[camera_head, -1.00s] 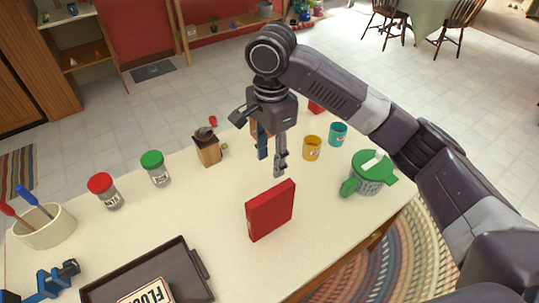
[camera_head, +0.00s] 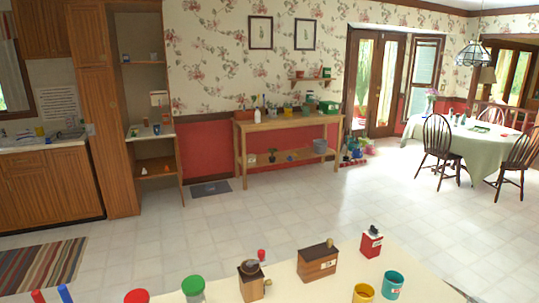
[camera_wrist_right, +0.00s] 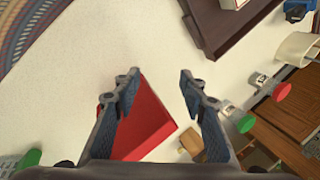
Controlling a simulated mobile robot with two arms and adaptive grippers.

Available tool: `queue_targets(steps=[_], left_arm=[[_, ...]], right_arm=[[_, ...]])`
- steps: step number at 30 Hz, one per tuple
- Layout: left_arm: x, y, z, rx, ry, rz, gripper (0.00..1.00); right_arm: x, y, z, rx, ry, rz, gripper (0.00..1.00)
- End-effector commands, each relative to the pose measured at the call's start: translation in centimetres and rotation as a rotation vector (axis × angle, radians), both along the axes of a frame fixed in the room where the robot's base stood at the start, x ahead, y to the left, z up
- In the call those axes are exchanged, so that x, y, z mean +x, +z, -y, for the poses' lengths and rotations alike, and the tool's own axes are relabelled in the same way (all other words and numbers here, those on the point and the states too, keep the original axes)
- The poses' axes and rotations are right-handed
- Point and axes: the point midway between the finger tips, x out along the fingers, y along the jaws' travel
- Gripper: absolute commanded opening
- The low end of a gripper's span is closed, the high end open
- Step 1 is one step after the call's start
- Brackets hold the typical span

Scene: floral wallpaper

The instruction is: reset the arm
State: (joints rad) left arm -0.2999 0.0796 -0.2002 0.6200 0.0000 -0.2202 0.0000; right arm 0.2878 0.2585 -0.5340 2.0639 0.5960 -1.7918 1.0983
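My right gripper (camera_wrist_right: 158,92) is open in the right wrist view, with its two fingers spread apart. A red box (camera_wrist_right: 152,120) stands below it on the pale tabletop, partly covered by the left-hand finger in the picture. Nothing is seen held between the fingertips. Neither of my arms shows in the head view. My left gripper is in neither current view.
In the head view the table's far part holds a teal cup (camera_head: 391,286), a wooden grinder (camera_head: 251,283), a wooden box (camera_head: 317,264) and a green-lidded jar (camera_head: 193,286). The wrist view shows a dark tray (camera_wrist_right: 212,35). Tiled floor beyond is open.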

Motion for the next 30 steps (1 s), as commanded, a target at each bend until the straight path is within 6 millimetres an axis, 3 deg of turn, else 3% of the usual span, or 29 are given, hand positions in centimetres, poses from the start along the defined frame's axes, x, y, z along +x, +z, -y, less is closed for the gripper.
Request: queue_targets(steps=[5, 12, 25, 30], left_arm=[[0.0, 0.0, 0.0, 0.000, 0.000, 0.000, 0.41], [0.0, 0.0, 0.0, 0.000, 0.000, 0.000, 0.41], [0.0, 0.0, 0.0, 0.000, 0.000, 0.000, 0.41], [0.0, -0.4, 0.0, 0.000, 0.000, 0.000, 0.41]], right_arm=[[-3.3, -2.7, 2.2, -0.021, 0.108, 0.107, 0.39], [-7.9, -5.2, 7.9, -0.166, 0.234, 0.218, 0.39], [-15.0, -6.3, 17.0, -0.443, 0.420, 0.228, 0.39], [-13.5, -11.3, 16.4, -0.432, 0.424, 0.215, 0.39]])
